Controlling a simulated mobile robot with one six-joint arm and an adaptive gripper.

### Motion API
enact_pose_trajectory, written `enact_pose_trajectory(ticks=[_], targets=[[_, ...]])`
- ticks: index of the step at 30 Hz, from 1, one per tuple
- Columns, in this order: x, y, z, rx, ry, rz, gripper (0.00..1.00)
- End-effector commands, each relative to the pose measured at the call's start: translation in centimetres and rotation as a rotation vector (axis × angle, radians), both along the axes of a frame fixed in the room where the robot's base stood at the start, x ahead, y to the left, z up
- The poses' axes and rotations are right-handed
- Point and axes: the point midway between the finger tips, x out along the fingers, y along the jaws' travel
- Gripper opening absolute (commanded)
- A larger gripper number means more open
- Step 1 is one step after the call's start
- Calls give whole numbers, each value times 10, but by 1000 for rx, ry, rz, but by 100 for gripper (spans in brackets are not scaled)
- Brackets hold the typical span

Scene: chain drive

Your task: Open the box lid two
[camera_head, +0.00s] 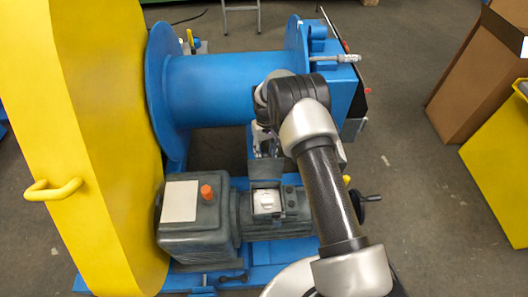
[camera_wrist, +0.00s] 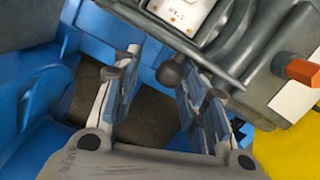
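A small grey box (camera_head: 267,203) sits on top of the grey motor in the head view, with a whitish face showing inside. A grey flap (camera_head: 265,171) stands up behind it and looks like its raised lid. In the wrist view the box's white inner face (camera_wrist: 185,12) with dark lettering shows at the top. My gripper (camera_wrist: 155,80) is open, its two fingers well apart with nothing between the pads. A dark round knob (camera_wrist: 172,72) shows near the right fingertip; I cannot tell if they touch. In the head view my arm mostly hides the gripper.
A gearbox with an orange cap (camera_head: 207,192) stands left of the motor. A big yellow guard (camera_head: 95,130) rises on the left. A blue drum (camera_head: 215,88) lies behind. A handwheel (camera_head: 370,198) is at right. Open floor (camera_head: 420,215) lies to the right.

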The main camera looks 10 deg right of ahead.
Motion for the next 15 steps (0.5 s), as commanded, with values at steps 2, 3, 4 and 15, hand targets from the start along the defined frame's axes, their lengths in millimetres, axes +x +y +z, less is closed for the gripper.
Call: enact_pose_trajectory(ticks=[2, 3, 4, 15], targets=[[-1, -2, -1, -3, 2, 1, 40], [-1, -2, 0, -3, 2, 0, 41], [0, -2, 0, -3, 2, 0, 41], [1, 1, 5, -1, -1, 0, 41]])
